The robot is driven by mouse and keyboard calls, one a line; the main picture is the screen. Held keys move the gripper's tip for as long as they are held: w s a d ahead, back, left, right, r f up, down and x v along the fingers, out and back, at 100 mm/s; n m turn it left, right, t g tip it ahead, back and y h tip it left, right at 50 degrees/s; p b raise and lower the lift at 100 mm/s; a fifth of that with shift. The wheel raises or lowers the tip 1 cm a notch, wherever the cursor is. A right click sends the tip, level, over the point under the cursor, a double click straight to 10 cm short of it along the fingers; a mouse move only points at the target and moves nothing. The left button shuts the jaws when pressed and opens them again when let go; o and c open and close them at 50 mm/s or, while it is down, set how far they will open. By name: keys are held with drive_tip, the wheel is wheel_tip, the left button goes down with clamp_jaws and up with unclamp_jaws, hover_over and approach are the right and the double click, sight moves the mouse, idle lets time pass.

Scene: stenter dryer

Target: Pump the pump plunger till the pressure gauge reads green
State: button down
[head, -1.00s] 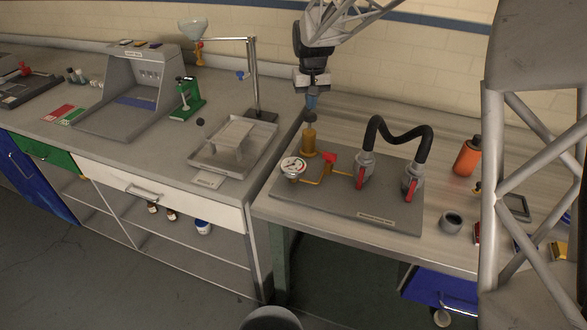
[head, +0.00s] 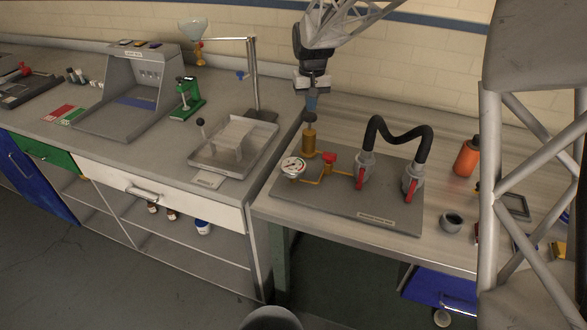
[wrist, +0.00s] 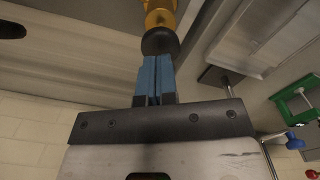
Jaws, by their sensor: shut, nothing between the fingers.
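The pump (head: 309,139) is a brass cylinder standing at the back left of a grey board. Its plunger has a dark round knob (head: 309,117) on top. My gripper (head: 311,105) is above the pump, pointing down, with its blue fingers shut and empty. In the wrist view the fingertips (wrist: 155,60) meet or nearly meet the dark knob (wrist: 160,42); I cannot tell if they touch. The round white pressure gauge (head: 292,168) sits front left of the pump, joined by brass pipe. Its needle and colours are too small to read.
A red valve handle (head: 329,157) and a black hose (head: 398,133) between two grey couplings are right of the pump. An orange bottle (head: 466,157) and a small grey cup (head: 451,222) stand further right. A metal tray (head: 205,160) lies on the left bench.

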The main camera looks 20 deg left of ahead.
sight(310, 115)
drive_tip(key=shift+f, duration=2.2)
drive_tip(key=shift+r, duration=2.45)
drive_tip(key=shift+f, duration=0.15)
